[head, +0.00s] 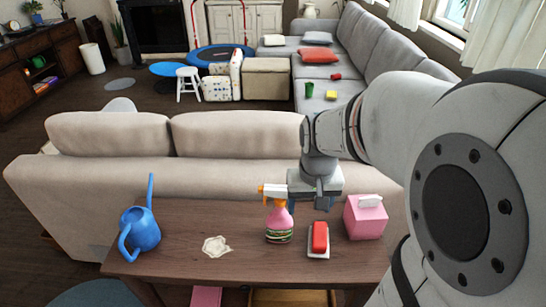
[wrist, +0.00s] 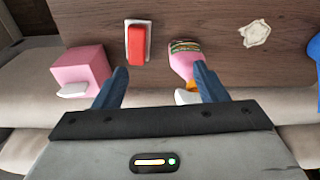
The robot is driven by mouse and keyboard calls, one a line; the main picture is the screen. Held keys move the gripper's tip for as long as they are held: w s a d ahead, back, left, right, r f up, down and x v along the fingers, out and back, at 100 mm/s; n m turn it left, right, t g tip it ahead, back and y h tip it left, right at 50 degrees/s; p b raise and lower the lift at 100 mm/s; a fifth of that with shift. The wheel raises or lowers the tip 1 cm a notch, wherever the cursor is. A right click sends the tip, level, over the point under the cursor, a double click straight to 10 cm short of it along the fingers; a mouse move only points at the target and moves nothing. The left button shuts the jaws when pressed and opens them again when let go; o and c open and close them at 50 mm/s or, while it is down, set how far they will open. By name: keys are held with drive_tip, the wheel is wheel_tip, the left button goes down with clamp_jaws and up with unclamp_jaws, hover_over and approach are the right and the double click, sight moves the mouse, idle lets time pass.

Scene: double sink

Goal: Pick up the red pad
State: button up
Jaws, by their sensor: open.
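The red pad (head: 320,236) lies on a white tray (head: 318,255) on the wooden console table behind the sofa. It also shows in the wrist view (wrist: 137,44), at the top, left of centre. My gripper (head: 316,200) is above the table's sofa-side edge, farther from the head camera than the pad. In the wrist view its two blue-grey fingers (wrist: 160,82) are spread apart with nothing held between them. The pad lies beyond the fingertips and is apart from them. Nothing hides the pad in either view.
A pink spray bottle (head: 278,222) with an orange and white head stands left of the pad. A pink tissue box (head: 366,217) stands to its right. A crumpled cloth (head: 217,246) and a blue watering can (head: 140,228) are farther left. The sofa back (head: 130,170) borders the table.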

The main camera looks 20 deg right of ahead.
drive_tip(key=m+g+b, duration=0.1)
drive_tip(key=m+b, duration=0.1)
drive_tip(key=b, duration=0.3)
hover_over(320, 233)
drive_tip(key=f, duration=1.3)
drive_tip(key=shift+s+a+f, duration=0.1)
drive_tip(key=shift+s+a, duration=0.1)
drive_tip(key=shift+a, duration=0.1)
drive_tip(key=f, duration=0.2)
drive_tip(key=f+b, duration=0.1)
drive_tip(key=f, duration=0.4)
drive_tip(key=shift+w+d+f, duration=0.15)
drive_tip(key=shift+d+f, duration=0.15)
drive_tip(key=shift+f, duration=0.05)
drive_tip(key=c, duration=1.1)
